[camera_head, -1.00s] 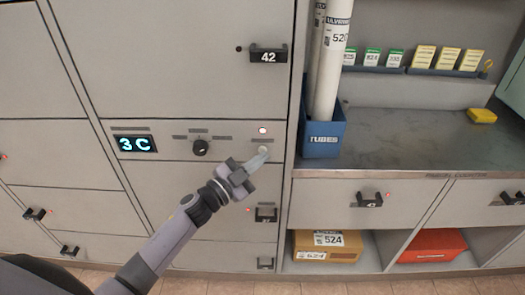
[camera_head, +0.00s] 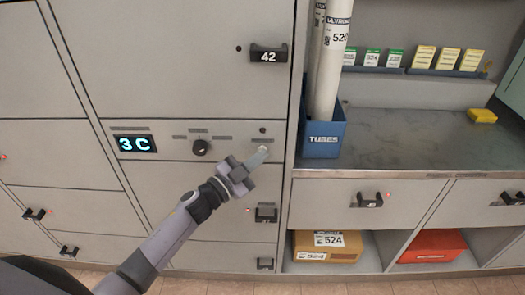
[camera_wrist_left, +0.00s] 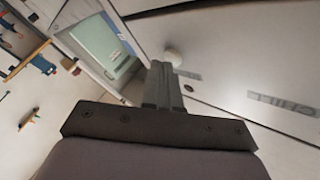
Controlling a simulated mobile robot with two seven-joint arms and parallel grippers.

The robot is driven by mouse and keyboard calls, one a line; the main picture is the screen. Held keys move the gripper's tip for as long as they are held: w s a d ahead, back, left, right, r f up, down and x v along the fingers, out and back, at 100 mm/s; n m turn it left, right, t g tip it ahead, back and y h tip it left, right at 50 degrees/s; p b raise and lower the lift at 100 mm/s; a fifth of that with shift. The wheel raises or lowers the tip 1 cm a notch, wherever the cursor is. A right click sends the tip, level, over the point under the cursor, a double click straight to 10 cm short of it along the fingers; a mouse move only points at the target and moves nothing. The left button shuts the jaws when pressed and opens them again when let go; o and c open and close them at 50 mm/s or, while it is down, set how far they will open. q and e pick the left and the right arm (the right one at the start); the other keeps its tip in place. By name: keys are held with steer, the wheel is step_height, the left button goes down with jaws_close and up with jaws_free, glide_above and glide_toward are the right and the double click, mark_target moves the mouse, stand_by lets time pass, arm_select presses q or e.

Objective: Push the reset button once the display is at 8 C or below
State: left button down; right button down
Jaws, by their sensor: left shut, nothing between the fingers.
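The display (camera_head: 135,144) on the cabinet panel reads 3 C in cyan digits. A pale round reset button (camera_head: 264,149) sits at the right end of the same panel, partly hidden by my fingertips. Above it is a small indicator lamp (camera_head: 262,130), which is dark. My left gripper (camera_head: 258,158) is shut and empty, its tip at the button. In the left wrist view the shut fingers (camera_wrist_left: 160,70) point at the white button (camera_wrist_left: 173,57); I cannot tell if they touch. My right gripper is not in view.
A black knob (camera_head: 201,148) sits between display and button. A blue tube bin (camera_head: 323,138) stands on the counter (camera_head: 410,136) just right of the panel.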

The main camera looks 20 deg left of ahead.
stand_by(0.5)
arm_select(q)
steer(key=shift+s+d+p, duration=0.2)
steer(key=shift+s+p, duration=0.25)
steer(key=shift+s, duration=0.25)
steer(key=s+p, duration=0.1)
steer(key=s, duration=0.1)
steer(key=s+d+p, duration=0.1)
steer(key=s, duration=0.1)
steer(key=shift+s+d, duration=0.2)
steer(key=shift+s, duration=0.2)
stand_by(0.7)
steer(key=s+a+f+n+g+y, duration=0.2)
steer(key=s+f+n, duration=0.3)
steer(key=s, duration=0.6)
steer(key=s+a+f+n+g+y, duration=0.2)
steer(key=s+f+n+g+y, duration=0.2)
steer(key=s+f, duration=0.5)
steer(key=shift+s+f+n+g+y, duration=0.4)
steer(key=shift+s+n+y, duration=0.3)
steer(key=shift+s+n, duration=0.35)
